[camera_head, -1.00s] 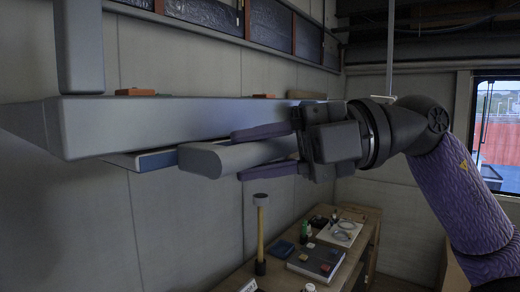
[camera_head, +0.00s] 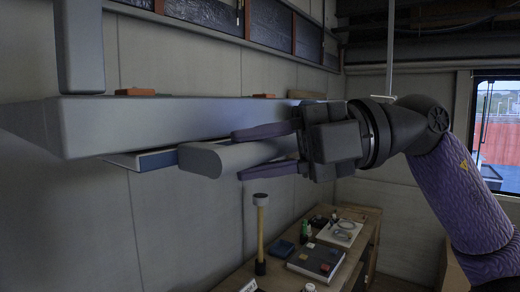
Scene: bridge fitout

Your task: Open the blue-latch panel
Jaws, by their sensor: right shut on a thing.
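A wide grey panel (camera_head: 160,120) juts out edge-on across the left of the head view. A blue piece with a pale edge (camera_head: 155,160) shows just below its underside. A rounded grey bar handle (camera_head: 207,160) sticks out beside the blue piece. My right gripper (camera_head: 238,155) comes in from the right with one dark purple finger above the bar and one below, shut on it. The far part of the bar is hidden by the gripper. My left gripper is out of view.
Orange pieces (camera_head: 135,92) sit on top of the panel. A grey post (camera_head: 80,45) stands at upper left. Below is a wooden desk (camera_head: 232,282) with a yellow-handled mallet (camera_head: 261,225), a dark box (camera_head: 315,262) and small items. A window is at right.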

